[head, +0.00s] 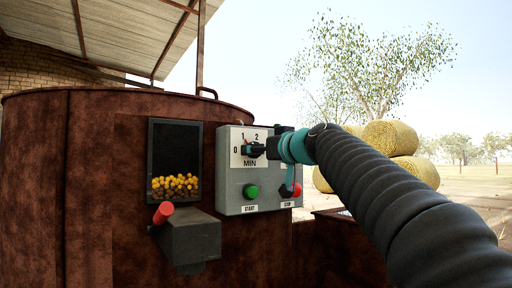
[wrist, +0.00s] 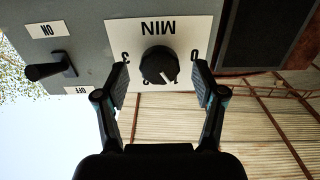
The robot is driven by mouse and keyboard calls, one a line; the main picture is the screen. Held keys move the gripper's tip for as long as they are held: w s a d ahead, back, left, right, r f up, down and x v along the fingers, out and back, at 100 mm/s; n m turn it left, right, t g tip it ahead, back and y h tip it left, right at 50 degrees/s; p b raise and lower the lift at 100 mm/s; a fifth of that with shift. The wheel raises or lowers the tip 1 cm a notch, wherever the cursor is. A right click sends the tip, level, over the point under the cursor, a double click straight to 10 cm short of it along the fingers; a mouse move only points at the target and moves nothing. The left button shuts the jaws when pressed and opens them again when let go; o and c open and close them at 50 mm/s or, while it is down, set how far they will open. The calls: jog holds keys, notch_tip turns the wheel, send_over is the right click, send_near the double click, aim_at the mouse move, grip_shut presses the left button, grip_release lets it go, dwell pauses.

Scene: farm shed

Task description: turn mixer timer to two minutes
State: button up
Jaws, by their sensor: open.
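The timer knob (wrist: 159,65) is a round black dial with a white pointer line, on a white plate (wrist: 190,30) marked MIN. In the wrist view, which is upside down, the line points down and right, towards about the 1; the lower numerals are partly hidden by the knob. My gripper (wrist: 162,68) is open, with one black finger on each side of the knob and a visible gap to it. In the head view my gripper (head: 266,149) is at the plate on the grey control box (head: 232,200) and hides most of the knob and the 3.
A green START button (head: 251,191) and a red STOP button (head: 290,190) sit below the plate. An ON/OFF lever (wrist: 48,71) stands out beside the plate. A window with yellow pieces (head: 175,150) and a red-handled grey box (head: 190,240) are at left on the rusty mixer (head: 90,200).

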jog(key=shift+x, duration=0.85)
jog(key=shift+a, duration=0.1)
jog(key=c, duration=1.1)
jog(key=shift+o, duration=0.2)
jog(key=shift+f+m, duration=0.1)
jog(key=shift+m, duration=0.5)
jog(key=m+p, duration=0.1)
jog(key=m, duration=0.3)
jog(key=shift+m, duration=0.4)
jog(key=m+p, duration=0.2)
jog(key=m, duration=0.3)
jog(key=shift+a+m, duration=0.1)
jog(key=shift+m, duration=0.2)
